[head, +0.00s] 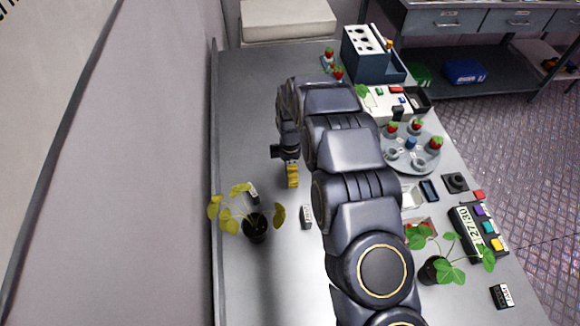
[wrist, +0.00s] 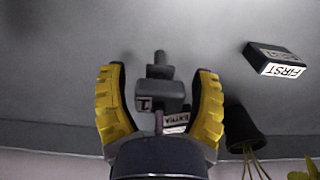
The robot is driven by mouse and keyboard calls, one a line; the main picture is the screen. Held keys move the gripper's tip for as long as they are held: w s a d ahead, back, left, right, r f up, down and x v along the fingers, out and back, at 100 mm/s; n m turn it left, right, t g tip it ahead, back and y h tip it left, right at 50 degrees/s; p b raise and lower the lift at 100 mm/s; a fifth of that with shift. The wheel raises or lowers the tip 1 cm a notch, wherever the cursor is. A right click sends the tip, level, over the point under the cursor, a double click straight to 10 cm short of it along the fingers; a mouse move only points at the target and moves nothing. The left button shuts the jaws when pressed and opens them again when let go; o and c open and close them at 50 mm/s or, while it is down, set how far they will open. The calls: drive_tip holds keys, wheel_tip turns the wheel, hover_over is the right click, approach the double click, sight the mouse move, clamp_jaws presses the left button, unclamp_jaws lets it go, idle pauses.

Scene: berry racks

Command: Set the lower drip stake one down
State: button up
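A small dark grey stake-like piece (wrist: 150,92) with a label reading 1 shows in the wrist view. It has a knob at one end and a thin stem at the other. My gripper (wrist: 162,76) has its yellow fingers spread on either side of it, with visible gaps. I cannot tell the piece's exact depth between them. In the head view my gripper (head: 292,176) points down over the left part of the bench, and the piece is hidden there. I cannot make out a second drip stake for sure.
A potted plant with yellowish leaves (head: 256,228) stands left of my gripper. A labelled dark block (head: 306,217) lies nearby; a block marked FIRST (wrist: 277,60) shows in the wrist view. A grey round tray (head: 425,160) with berries and a green plant (head: 433,270) are at right.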

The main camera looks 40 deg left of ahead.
idle(0.3)
wheel_tip(320, 180, up, 12)
drive_tip(key=shift+r, duration=0.2)
drive_tip(key=shift+d+r, duration=0.15)
drive_tip(key=s+d+r+m, duration=0.1)
drive_tip(key=d+r+m, duration=0.5)
drive_tip(key=d, duration=0.5)
drive_tip(key=s+d+r+m, duration=0.2)
drive_tip(key=d+r+m, duration=0.4)
drive_tip(key=d, duration=0.5)
drive_tip(key=s+d+r+m+g, duration=0.1)
drive_tip(key=s+d+r+m, duration=0.2)
drive_tip(key=s+d+m, duration=1.2)
drive_tip(key=shift+s+g, duration=0.3)
drive_tip(key=shift+s, duration=1.65)
